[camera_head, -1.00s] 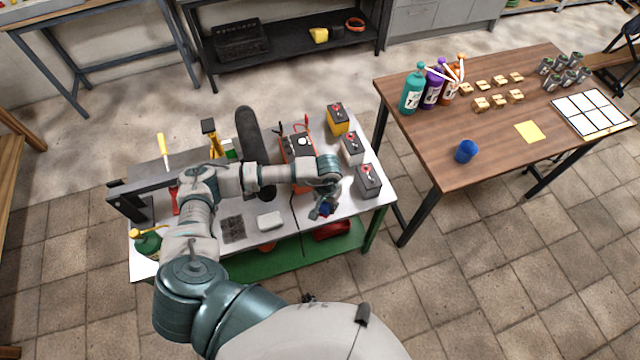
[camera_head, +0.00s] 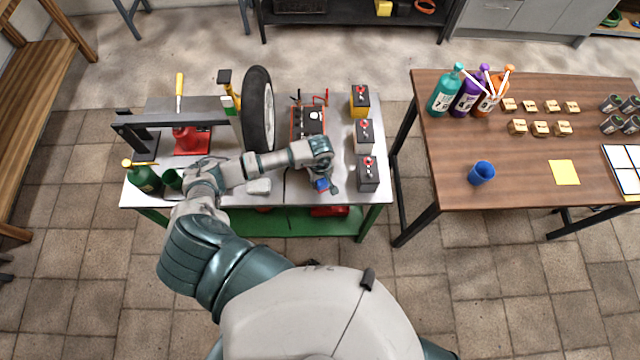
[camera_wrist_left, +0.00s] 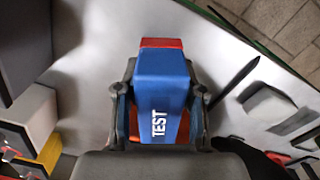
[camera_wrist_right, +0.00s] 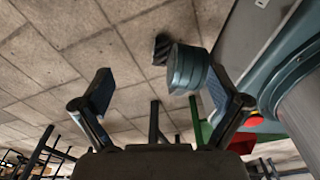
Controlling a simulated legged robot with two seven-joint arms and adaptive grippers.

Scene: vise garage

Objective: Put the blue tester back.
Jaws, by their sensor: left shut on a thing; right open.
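The blue tester (camera_wrist_left: 160,90) is a small blue block marked TEST with red at its ends. In the left wrist view it sits between the two fingers of my left gripper (camera_wrist_left: 160,105), which is shut on it. In the head view my left gripper (camera_head: 325,186) holds the tester (camera_head: 321,184) over the front right part of the grey workbench top (camera_head: 290,205). I cannot tell how high it is above the surface. My right gripper (camera_wrist_right: 152,95) is open and empty in its wrist view, with tiled floor behind it; it does not show in the head view.
Three batteries stand along the bench's right side, one yellow (camera_head: 360,103), one light (camera_head: 364,137), one dark (camera_head: 367,172). A red device (camera_head: 308,122) and a tire (camera_head: 258,110) stand behind my arm. A wooden table (camera_head: 520,195) with a blue cup (camera_head: 481,172) stands to the right.

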